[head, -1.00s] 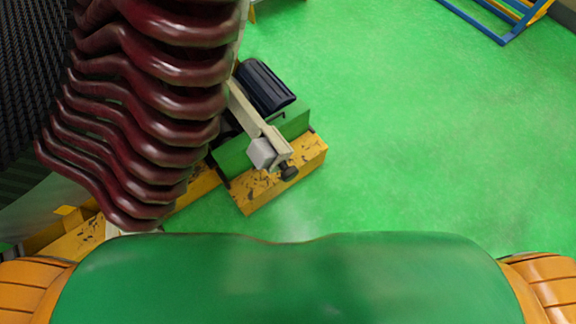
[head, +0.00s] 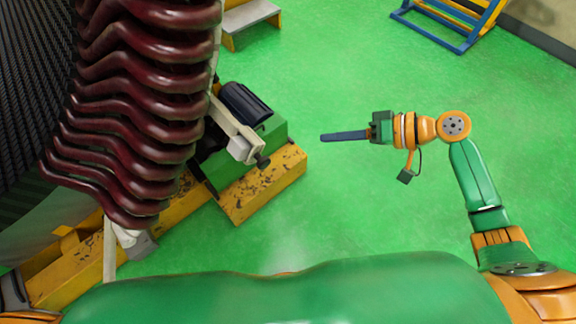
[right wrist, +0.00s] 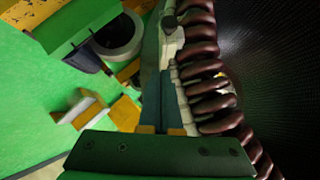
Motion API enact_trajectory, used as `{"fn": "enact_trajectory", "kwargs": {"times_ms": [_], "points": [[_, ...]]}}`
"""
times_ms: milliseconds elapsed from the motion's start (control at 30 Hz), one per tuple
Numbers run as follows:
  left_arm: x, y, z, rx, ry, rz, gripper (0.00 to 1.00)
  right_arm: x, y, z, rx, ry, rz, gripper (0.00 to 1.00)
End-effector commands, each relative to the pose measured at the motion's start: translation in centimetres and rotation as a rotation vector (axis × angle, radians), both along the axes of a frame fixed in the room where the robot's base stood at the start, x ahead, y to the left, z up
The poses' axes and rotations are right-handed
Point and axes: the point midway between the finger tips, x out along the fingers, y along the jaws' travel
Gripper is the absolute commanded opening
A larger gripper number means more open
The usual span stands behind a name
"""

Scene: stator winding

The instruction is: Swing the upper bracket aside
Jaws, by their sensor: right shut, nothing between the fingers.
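A cream bracket (head: 232,125) with a pale block and a dark knob stands beside the dark red coils (head: 140,110) of the stator in the head view. A pale piece with a knob (right wrist: 170,22) shows next to the coils in the right wrist view. I cannot tell whether it is the same bracket. My right gripper (head: 322,138) is shut and empty, its long dark blue fingers pointing left, over the floor to the right of the bracket and apart from it. Its fingers (right wrist: 153,60) also show in the right wrist view. My left gripper is out of view.
A green and yellow base (head: 262,185) with a dark motor-like cylinder (head: 245,103) sits by the bracket. A yellow-edged step (head: 250,20) and a blue frame (head: 440,35) stand at the back. Green floor (head: 370,215) is clear around my right arm.

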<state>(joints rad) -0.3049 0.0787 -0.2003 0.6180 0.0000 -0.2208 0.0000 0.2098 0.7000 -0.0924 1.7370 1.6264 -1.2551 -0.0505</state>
Motion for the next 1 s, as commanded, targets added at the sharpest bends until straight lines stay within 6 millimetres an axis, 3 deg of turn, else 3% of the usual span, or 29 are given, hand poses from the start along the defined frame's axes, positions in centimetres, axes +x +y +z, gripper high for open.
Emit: {"fn": "enact_trajectory", "kwargs": {"times_ms": [33, 133, 600, 800, 1000], "points": [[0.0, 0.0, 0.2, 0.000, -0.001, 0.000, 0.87, -0.5, 0.4, 1.2, 0.010, -0.012, 0.036, 0.00], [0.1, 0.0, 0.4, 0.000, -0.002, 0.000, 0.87, -0.6, 1.3, 1.4, 0.021, -0.014, 0.056, 0.00], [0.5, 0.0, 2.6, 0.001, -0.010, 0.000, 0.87, 2.0, 9.4, -3.2, 0.021, -0.010, 0.053, 0.00], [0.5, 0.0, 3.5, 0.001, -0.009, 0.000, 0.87, 0.7, 11.0, -5.3, 0.020, -0.009, 0.051, 0.00], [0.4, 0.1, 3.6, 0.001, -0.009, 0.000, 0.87, 0.4, 11.4, -6.0, 0.018, -0.012, 0.051, 0.00]]}}
